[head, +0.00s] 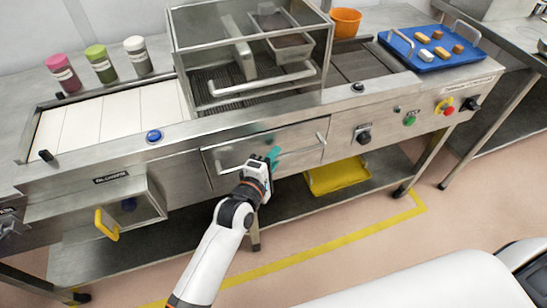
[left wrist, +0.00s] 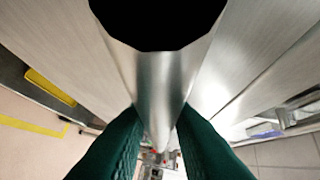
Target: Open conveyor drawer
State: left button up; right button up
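The conveyor drawer (head: 300,152) is a wide steel front below the belt, in the middle of the head view. It looks flush with the machine's face. Its bar handle (head: 321,138) runs across the front. My left gripper (head: 273,157) is at this handle, near its middle. In the left wrist view the round steel handle bar (left wrist: 158,75) passes between the green fingers (left wrist: 157,130), which press close on both sides of it. The gripper hides part of the handle in the head view. My right gripper is not in view.
A glass-sided hood (head: 250,45) stands over the belt above. A blue tray (head: 445,58) with small bars is at the back right. An open-fronted box with a yellow handle (head: 106,224) juts out at left. A yellow bin (head: 338,176) sits on the shelf below.

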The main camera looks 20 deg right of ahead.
pick_arm(q)
grip_shut()
jog(key=shift+s, duration=0.1)
jog(key=s+p, duration=0.9)
jog(key=s, duration=1.7)
jog(key=shift+s+d, duration=0.2)
jog(key=shift+d, duration=0.25)
jog(key=shift+o, duration=1.9)
grip_release()
